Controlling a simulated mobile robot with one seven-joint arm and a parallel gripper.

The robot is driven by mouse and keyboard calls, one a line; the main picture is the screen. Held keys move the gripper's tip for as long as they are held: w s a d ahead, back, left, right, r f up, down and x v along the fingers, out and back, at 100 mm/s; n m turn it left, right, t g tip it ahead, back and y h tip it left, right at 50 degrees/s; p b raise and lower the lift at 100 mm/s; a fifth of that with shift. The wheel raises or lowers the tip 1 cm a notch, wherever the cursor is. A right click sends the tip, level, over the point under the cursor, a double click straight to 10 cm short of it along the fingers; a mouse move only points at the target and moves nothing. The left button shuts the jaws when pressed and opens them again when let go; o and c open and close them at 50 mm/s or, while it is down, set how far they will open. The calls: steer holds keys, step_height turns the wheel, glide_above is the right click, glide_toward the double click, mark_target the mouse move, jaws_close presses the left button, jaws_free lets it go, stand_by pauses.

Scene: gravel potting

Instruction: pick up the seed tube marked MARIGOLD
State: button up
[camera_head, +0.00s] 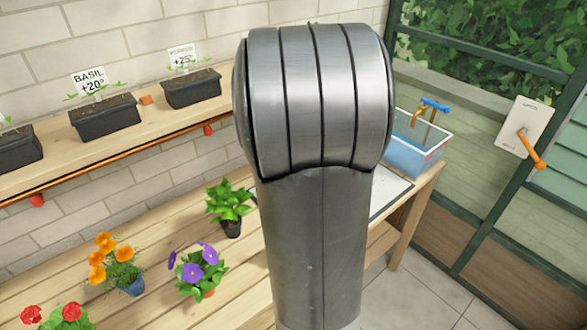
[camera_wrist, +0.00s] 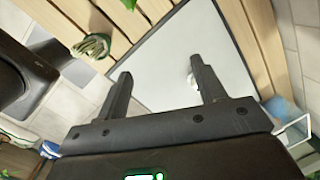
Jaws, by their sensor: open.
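No label reading MARIGOLD is legible in either view, and I cannot pick out the marked seed tube. In the wrist view my gripper (camera_wrist: 160,68) is open, its two fingers apart over a pale board (camera_wrist: 160,55) with a dark rim. A small whitish object (camera_wrist: 193,82) shows beside the right finger, partly hidden by it; I cannot tell what it is. Nothing visible is held between the fingers. In the head view my arm covers the middle of the bench, and my gripper is hidden; only a corner of the board (camera_head: 391,196) shows.
The slatted bench (camera_head: 165,235) carries orange flowers (camera_head: 103,260), purple flowers (camera_head: 200,265) and a green potted plant (camera_head: 230,205). A blue basin (camera_head: 413,158) stands at the bench's far right. A shelf above holds dark planters (camera_head: 105,120). A greenish striped object (camera_wrist: 92,47) lies near the board.

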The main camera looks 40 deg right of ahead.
steer(key=d+f+m, duration=0.3)
steer(key=d+m, duration=0.1)
steer(key=d, duration=0.1)
steer(key=w+d+f+m+g, duration=0.1)
steer(key=d+f+m, duration=0.2)
steer(key=d, duration=0.3)
steer(key=w+d+f+m, duration=0.1)
steer(key=d+f+m, duration=0.2)
steer(key=d+m, duration=0.2)
steer(key=shift+w+d+f+g+h, duration=0.2)
steer(key=shift+f+g+h, duration=0.1)
steer(key=shift+g, duration=0.1)
steer(key=shift+d+f, duration=0.1)
steer(key=shift+f, duration=0.25)
step_height(320, 180, down, 5)
steer(key=f, duration=0.5)
steer(key=shift+s+f, duration=0.1)
steer(key=shift+s, duration=0.2)
steer(key=c, duration=1.1)
